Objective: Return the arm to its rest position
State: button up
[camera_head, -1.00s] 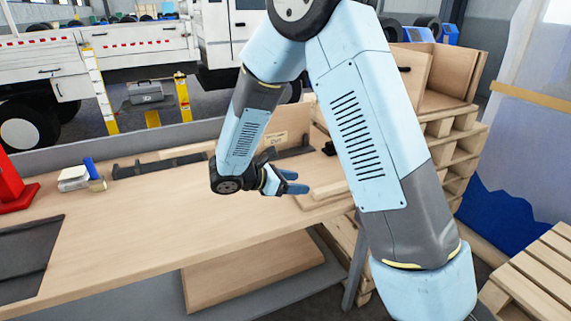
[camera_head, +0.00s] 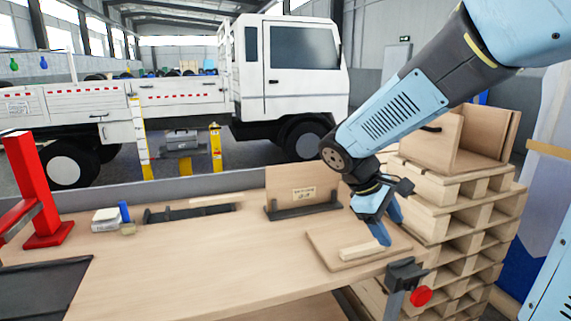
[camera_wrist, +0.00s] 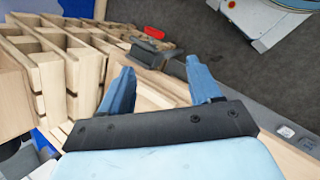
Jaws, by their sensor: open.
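My gripper (camera_head: 388,222) is open and empty, at the right end of the workbench (camera_head: 190,275). Its blue fingers point down in the head view, above or in front of a light wooden board (camera_head: 335,262) with a small wooden strip (camera_head: 362,249) on it. Whether a finger touches the strip cannot be told. In the wrist view both fingers (camera_wrist: 160,88) stand apart with nothing between them. My arm comes in from the upper right of the head view.
A dark clamp (camera_head: 405,275) with a red knob sits at the bench's front right edge. Stacked pallets (camera_head: 470,215) stand close on the right, carrying a wooden box (camera_head: 465,140). A labelled upright board (camera_head: 303,188) stands behind. A red stand (camera_head: 40,190) is at left; the middle bench is clear.

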jog(key=s+d+r+m+t+y, duration=0.1)
jog(key=s+r+m+t+y, duration=0.4)
jog(key=s+r+m, duration=0.3)
jog(key=shift+s+d+m+y, duration=0.2)
jog(key=shift+s+m+y, duration=0.4)
jog(key=shift+s, duration=1.05)
